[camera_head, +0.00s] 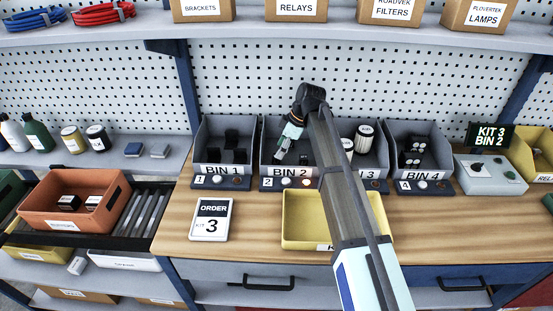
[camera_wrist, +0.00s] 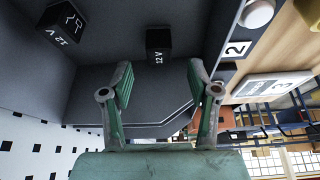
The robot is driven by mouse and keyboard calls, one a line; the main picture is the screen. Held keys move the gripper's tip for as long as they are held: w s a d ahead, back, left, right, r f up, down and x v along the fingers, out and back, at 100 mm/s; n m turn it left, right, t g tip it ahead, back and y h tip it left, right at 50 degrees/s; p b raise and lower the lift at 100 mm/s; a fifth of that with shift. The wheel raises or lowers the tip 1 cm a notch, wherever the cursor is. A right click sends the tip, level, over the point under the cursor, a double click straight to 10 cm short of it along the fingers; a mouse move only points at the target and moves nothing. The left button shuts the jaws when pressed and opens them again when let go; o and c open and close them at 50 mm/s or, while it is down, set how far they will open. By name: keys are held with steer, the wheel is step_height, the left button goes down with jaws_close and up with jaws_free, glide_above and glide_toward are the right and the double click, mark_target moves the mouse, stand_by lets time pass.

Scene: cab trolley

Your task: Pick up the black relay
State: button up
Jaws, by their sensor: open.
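My gripper (camera_head: 282,158) reaches down over the grey bin labelled BIN 2 (camera_head: 289,170), its fingers open and empty. In the wrist view, a black relay (camera_wrist: 158,43) marked 12 V lies in the bin beyond and roughly between the open fingertips (camera_wrist: 161,75), apart from them. A second black relay (camera_wrist: 62,23), with a white symbol and 12 V, lies in the corner at upper left. In the head view, my gripper and arm hide much of the bin's inside.
BIN 1 (camera_head: 225,170) holds black blocks, and BIN 4 (camera_head: 423,174) holds black-and-white items. A yellow tray (camera_head: 300,244) stands on the bench in front, beside an ORDER KIT 3 card (camera_head: 211,219). A dark sign (camera_head: 491,137) reads KIT 3 BIN 2. Bin walls surround my gripper closely.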

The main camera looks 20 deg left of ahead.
mark_target(276, 160)
steer(key=shift+p+x, duration=1.1)
steer(key=shift+x, duration=1.5)
jaws_close()
